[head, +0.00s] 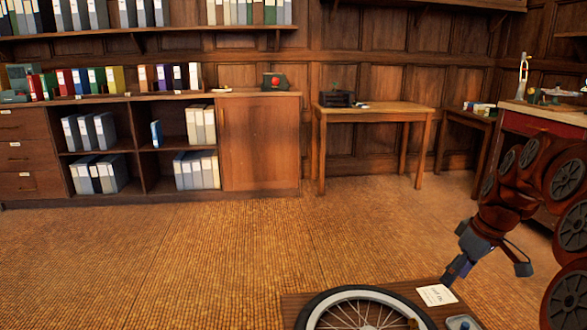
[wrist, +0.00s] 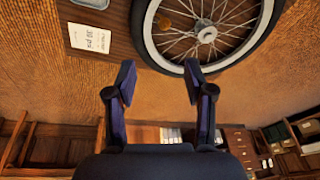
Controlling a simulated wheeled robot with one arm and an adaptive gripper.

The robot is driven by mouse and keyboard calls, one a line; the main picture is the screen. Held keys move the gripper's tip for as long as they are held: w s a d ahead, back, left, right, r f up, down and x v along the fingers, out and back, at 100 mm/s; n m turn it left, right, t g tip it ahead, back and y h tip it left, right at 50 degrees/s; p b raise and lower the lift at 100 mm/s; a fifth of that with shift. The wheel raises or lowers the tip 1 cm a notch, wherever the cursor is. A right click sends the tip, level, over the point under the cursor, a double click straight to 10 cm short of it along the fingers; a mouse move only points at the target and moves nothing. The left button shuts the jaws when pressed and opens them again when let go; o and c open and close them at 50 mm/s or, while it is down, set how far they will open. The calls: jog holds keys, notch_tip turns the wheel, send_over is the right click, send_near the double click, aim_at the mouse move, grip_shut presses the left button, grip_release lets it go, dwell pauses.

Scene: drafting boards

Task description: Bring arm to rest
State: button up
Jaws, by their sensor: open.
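My arm (head: 510,195) reaches in from the right edge of the head view, its dark red links bent downward. My gripper (head: 486,270) hangs low at its end, above the right part of a brown board. In the wrist view my gripper (wrist: 159,80) has its two dark fingers spread wide apart with nothing between them. A spoked wheel (head: 365,308) with a black tyre and white rim lies on the board, left of my gripper. The wheel also shows in the wrist view (wrist: 205,32), beyond the fingertips and apart from them.
A white paper label (head: 437,295) lies on the board (head: 405,288) close to one fingertip. A small container (head: 462,322) is cut off at the bottom edge. A wooden table (head: 372,112) and shelves (head: 150,97) line the back wall. The floor (head: 215,255) between is clear.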

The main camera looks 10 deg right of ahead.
jog(key=s+a+r+m+g+p, duration=0.1)
jog(key=s+a+r+p, duration=0.4)
jog(key=a+r+p, duration=0.35)
jog(key=s+a+r+g+p, duration=0.1)
jog(key=s+a+r+p, duration=0.3)
jog(key=a+r+p, duration=0.5)
jog(key=s+a+r+m+g+h+p, duration=0.1)
jog(key=s+a+r+p, duration=0.3)
jog(key=s+p, duration=0.4)
jog(key=s+a+r+m+g+p, duration=0.1)
jog(key=s+a+r+m+p, duration=0.1)
jog(key=s+a+r+p, duration=0.2)
jog(key=s+r+p, duration=0.3)
jog(key=s+p, duration=0.2)
jog(key=s, duration=0.1)
jog(key=shift+r+h, duration=0.15)
jog(key=shift+h, duration=0.25)
